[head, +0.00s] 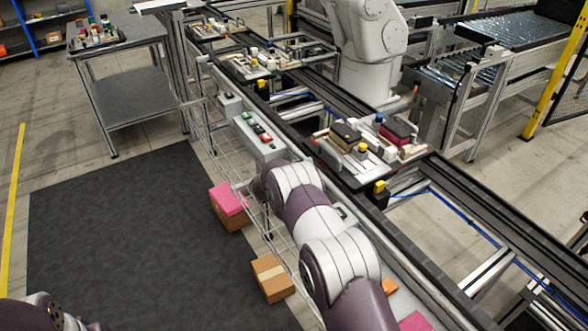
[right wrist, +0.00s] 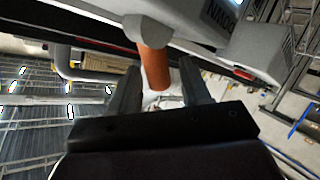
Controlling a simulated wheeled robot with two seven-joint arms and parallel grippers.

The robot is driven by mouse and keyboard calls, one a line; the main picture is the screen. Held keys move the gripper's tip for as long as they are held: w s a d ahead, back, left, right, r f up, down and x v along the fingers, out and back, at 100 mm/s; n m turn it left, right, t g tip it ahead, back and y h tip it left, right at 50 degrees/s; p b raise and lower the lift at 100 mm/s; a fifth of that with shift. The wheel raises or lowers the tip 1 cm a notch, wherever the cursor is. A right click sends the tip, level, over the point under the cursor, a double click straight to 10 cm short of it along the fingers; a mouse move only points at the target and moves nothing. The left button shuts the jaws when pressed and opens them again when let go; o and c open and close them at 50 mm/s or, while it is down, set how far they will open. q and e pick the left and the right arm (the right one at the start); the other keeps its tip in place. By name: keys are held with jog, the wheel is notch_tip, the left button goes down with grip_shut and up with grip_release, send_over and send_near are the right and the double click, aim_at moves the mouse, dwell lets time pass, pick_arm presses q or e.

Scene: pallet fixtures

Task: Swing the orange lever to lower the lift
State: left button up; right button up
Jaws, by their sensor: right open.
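In the right wrist view the orange lever (right wrist: 153,68) hangs from a rounded grey mount (right wrist: 147,31). My right gripper (right wrist: 160,86) is open, with one dark finger on each side of the lever. I cannot tell whether either finger touches it. In the head view my right arm reaches over the conveyor's near side, and the lever and right fingertips cannot be made out there. A pallet with fixtures (head: 350,160) sits on the conveyor. I cannot identify the lift with certainty. Only a piece of my left arm shows at the bottom left; its gripper is out of view.
A control box with coloured buttons (head: 258,138) is on the conveyor's near side. A pink-topped box (head: 230,205) and a cardboard box (head: 272,278) are beside my right arm. A grey side table (head: 118,45) stands at the back left. The dark mat (head: 120,235) is clear.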

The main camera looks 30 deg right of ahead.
jog(key=b+v, duration=0.1)
jog(key=v, duration=1)
jog(key=shift+s+a, duration=0.25)
jog(key=shift+a, duration=0.1)
jog(key=shift+r, duration=0.1)
